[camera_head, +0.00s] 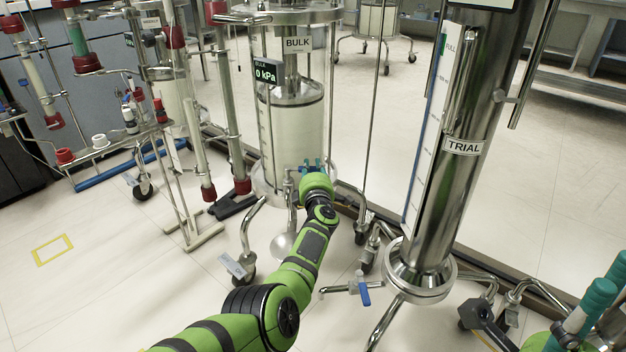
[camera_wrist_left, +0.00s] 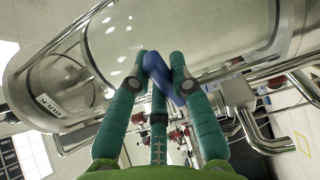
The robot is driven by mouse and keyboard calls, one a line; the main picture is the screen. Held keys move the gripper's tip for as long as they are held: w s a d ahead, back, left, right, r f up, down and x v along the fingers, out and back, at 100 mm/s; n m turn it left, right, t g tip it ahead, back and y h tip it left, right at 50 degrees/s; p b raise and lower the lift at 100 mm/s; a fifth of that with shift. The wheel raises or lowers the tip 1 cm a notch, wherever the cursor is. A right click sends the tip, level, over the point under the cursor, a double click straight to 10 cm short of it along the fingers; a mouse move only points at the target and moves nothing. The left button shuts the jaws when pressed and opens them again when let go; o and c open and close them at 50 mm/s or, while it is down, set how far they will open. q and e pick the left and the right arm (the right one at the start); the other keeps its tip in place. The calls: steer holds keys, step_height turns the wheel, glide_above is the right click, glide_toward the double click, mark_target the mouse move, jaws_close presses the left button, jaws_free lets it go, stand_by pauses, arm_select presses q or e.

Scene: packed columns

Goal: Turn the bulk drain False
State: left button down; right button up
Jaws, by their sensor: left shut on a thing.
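The bulk column (camera_head: 297,125) is a clear cylinder with a BULK label and a display reading 0 kPa. Its drain valve at the bottom is mostly hidden behind my left gripper (camera_head: 312,163) in the head view. In the left wrist view the drain's blue handle (camera_wrist_left: 160,76) sits between the teal fingers of my left gripper (camera_wrist_left: 163,85), which is shut on it. The handle looks tilted there. The teal fingers of my right gripper (camera_head: 600,298) show at the lower right, clear of the columns; its opening is unclear.
The steel TRIAL column (camera_head: 455,180) stands to the right, with its own blue-handled valve (camera_head: 363,293) low beside my left arm. A rack with red-capped tubes (camera_head: 75,40) stands at the left. Wheeled stand legs (camera_head: 245,245) surround the bulk column.

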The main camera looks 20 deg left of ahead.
arm_select(q)
steer(key=shift+w+a+y, duration=0.1)
steer(key=shift+y, duration=0.2)
steer(key=shift+n, duration=0.3)
steer(key=c, duration=1.1)
jaws_free()
